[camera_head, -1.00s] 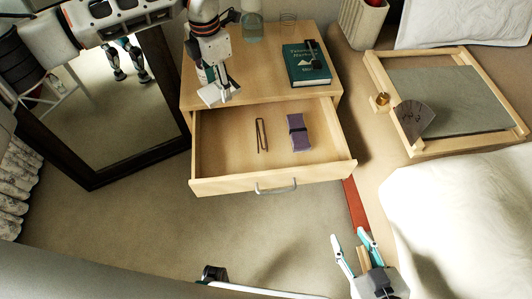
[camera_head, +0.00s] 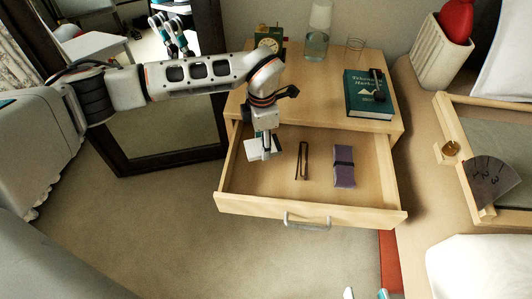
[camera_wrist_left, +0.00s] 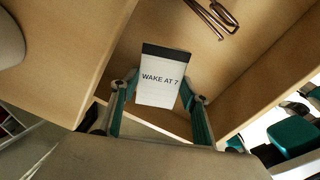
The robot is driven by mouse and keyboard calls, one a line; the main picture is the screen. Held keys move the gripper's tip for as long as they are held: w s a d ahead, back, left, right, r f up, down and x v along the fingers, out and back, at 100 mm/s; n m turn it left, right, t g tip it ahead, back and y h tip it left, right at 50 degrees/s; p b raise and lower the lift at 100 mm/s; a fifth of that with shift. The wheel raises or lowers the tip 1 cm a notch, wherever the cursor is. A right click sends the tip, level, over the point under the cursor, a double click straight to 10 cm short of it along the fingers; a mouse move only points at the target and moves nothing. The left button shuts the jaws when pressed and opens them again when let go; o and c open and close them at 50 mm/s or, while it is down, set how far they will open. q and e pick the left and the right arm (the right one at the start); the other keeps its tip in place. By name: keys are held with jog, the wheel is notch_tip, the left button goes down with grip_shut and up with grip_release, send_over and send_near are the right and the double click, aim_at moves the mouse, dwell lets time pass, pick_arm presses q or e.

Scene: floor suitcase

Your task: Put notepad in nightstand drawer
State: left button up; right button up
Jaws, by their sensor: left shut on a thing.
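The notepad (camera_wrist_left: 161,78) is white with a dark top band and reads "WAKE AT 7" in the left wrist view. My left gripper (camera_wrist_left: 158,98) is shut on it, one finger on each side. In the head view the left gripper (camera_head: 263,145) and notepad (camera_head: 252,153) are at the left part of the open nightstand drawer (camera_head: 300,214). I cannot tell whether the notepad touches the drawer floor. My right gripper (camera_head: 365,294) shows only its fingertips at the bottom edge, spread apart and empty.
The drawer holds brown-framed folded glasses (camera_head: 301,160) and a purple case (camera_head: 344,167). A dark-framed mirror (camera_head: 160,158) leans at left.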

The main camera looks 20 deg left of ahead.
pick_arm(q)
jog(key=shift+f, duration=0.2)
notch_tip(320, 180, down, 3)
jog(key=shift+s+b, duration=0.15)
jog(key=shift+b, duration=0.4)
notch_tip(320, 180, down, 3)
jog(key=shift+r+b, duration=0.1)
jog(key=shift+b, duration=0.4)
jog(key=shift+w+r, duration=0.15)
jog(key=shift+w, duration=0.05)
pick_arm(e)
jog(key=a, duration=0.1)
jog(key=a+m, duration=0.1)
jog(key=shift+a+r+m+y, duration=0.3)
jog(key=shift+d, duration=0.1)
pick_arm(q)
jog(key=o, duration=1)
jog(key=shift+o, duration=0.6)
pick_arm(e)
jog(key=shift+s+d+f, duration=0.1)
jog(key=shift+s+f, duration=0.05)
jog(key=shift+f, duration=0.05)
